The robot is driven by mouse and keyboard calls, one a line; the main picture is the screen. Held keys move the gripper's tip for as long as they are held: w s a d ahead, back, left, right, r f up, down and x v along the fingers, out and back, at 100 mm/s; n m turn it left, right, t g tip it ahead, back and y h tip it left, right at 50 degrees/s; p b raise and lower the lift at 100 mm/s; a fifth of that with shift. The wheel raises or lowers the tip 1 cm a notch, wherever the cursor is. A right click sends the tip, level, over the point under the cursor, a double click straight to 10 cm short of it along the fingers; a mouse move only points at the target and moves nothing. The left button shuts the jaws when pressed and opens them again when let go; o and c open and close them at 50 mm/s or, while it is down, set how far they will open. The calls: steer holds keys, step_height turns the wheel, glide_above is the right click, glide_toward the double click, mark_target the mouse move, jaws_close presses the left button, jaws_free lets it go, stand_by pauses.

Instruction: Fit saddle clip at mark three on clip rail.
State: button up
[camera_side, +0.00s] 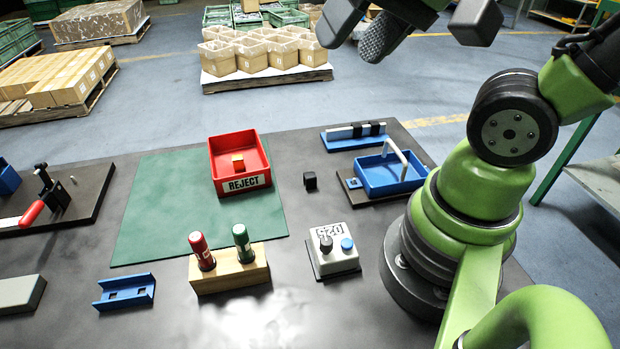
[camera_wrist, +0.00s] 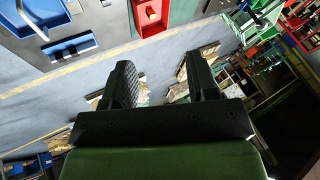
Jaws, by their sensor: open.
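The clip rail (camera_side: 340,136) is a pale bar on a blue base at the back right of the table. Two black clips sit on the bar, towards its right half. A small black block (camera_side: 310,181), which looks like the loose saddle clip, stands on the dark table left of the blue tray. My gripper (camera_side: 428,38) is high above the table's back edge, open and empty, apart from rail and clip. In the wrist view my gripper's (camera_wrist: 160,72) two fingers stand apart with only floor between them. The rail (camera_wrist: 70,48) shows there at upper left. Marks on the rail are too small to read.
A blue tray (camera_side: 375,186) with a white handle stands just in front of the rail. A red REJECT bin (camera_side: 226,186) holds an orange block. A wooden stand (camera_side: 230,277) with red and green cylinders, a grey button box (camera_side: 337,262) and a blue channel (camera_side: 108,299) are nearer.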

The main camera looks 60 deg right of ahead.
steer(key=w+d+f+m+g, duration=0.2)
steer(key=w+f+m, duration=0.1)
steer(key=f+m, duration=0.3)
steer(key=w+d+f+m+g+h, duration=0.1)
steer(key=w+d+f+m+g, duration=0.1)
steer(key=f+m, duration=0.5)
steer(key=w+d+f+m+g, duration=0.2)
steer(key=w+d+f+m, duration=0.1)
steer(key=w+f+m, duration=0.2)
steer(key=shift+w+d+f+m+h, duration=0.1)
steer(key=shift+w+f+m+h, duration=0.05)
steer(key=shift+f+m, duration=0.35)
steer(key=shift+w+d+f+m+h, duration=0.1)
steer(key=shift+f+m+h, duration=0.05)
steer(key=shift+f+m, duration=0.35)
glide_above(310, 175)
steer(key=f, duration=0.4)
steer(key=shift+a+f, duration=0.15)
steer(key=shift+a, duration=0.2)
steer(key=shift+d+f, duration=0.2)
steer(key=shift+f, duration=1.35)
steer(key=shift+d+f, duration=0.2)
steer(key=shift+f, duration=1.3)
jaws_close()
